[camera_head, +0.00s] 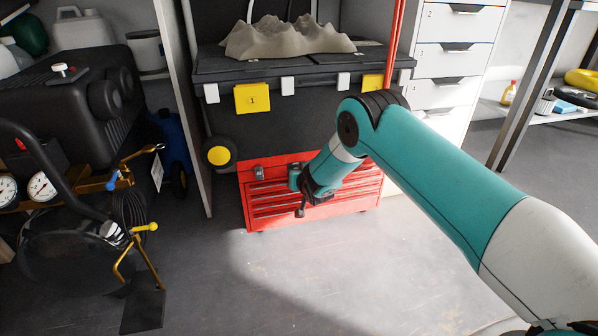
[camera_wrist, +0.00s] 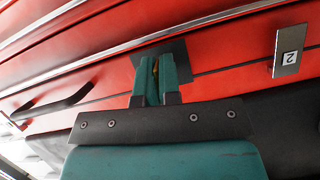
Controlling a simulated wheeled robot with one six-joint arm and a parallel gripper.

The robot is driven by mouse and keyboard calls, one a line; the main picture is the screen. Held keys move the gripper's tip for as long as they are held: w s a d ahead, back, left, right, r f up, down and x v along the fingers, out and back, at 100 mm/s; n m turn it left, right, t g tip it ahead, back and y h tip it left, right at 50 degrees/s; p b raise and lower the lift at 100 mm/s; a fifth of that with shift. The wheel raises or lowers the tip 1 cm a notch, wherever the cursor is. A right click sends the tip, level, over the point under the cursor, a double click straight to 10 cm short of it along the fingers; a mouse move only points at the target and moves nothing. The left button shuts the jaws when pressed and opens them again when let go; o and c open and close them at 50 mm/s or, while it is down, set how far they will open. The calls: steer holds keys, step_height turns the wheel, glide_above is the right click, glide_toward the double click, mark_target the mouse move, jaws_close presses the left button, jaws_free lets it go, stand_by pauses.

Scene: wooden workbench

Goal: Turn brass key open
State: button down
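Most of the key is hidden by the fingers. It is in front of a dark plate (camera_wrist: 179,50) on the face of the red tool chest (camera_wrist: 225,85). The fingers are close together with the key between them and appear shut on it. In the head view my gripper (camera_head: 301,209) is in front of the red tool chest (camera_head: 272,208). The key cannot be made out there.
A plate marked 2 (camera_wrist: 290,50) and a dark handle (camera_wrist: 62,103) are on the chest's front in the wrist view. A black case (camera_head: 300,66) stands above the chest. White drawers (camera_head: 450,60) stand to the right. The floor (camera_head: 215,265) in front is mostly clear.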

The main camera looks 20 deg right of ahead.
steer(key=shift+a+f+n+h, duration=0.1)
steer(key=shift+f+n+h, duration=0.05)
steer(key=shift+n+h, duration=0.2)
steer(key=shift+n, duration=0.25)
steer(key=c, duration=1.3)
jaws_free()
steer(key=p+v, duration=0.7)
steer(key=v, duration=1)
steer(key=shift+s+r, duration=0.2)
steer(key=shift+r, duration=0.1)
